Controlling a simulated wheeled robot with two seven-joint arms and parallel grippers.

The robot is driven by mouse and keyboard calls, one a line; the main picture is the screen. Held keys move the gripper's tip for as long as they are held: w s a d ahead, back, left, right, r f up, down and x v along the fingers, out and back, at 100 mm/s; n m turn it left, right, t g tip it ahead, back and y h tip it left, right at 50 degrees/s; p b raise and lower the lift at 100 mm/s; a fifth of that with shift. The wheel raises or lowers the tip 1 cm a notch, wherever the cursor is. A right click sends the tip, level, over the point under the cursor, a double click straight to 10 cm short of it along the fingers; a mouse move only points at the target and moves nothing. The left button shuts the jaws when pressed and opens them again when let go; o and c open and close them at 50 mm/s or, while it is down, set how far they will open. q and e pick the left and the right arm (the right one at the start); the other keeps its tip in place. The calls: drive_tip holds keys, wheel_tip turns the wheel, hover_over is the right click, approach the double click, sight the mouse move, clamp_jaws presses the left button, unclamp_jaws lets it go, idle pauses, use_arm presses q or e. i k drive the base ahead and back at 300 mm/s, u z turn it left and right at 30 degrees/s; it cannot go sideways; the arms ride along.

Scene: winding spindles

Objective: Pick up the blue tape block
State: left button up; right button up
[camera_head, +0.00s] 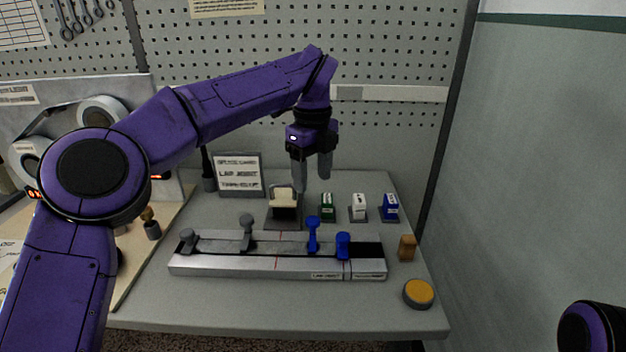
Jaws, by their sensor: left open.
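The blue tape block (390,204) is a small blue block with a white marking. It sits in a dark holder at the right end of a row at the back right of the table. A white block (359,205) and a green block (327,206) stand to its left in the same row. My left gripper (312,182) points down with its fingers apart and nothing between them. It hangs above the table, to the left of the blue block and higher in the picture. My right gripper is out of the picture; only a purple part of that arm shows at the lower right.
A metal splicing rail (220,264) with grey and blue knobs lies in front of the blocks. A cream pad on a dark stand (284,201) and a sign (238,175) are behind it. A yellow-topped disc (419,292) is at the front right. A pegboard wall closes the back.

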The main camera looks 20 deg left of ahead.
sight(390, 206)
drive_tip(key=k, duration=1)
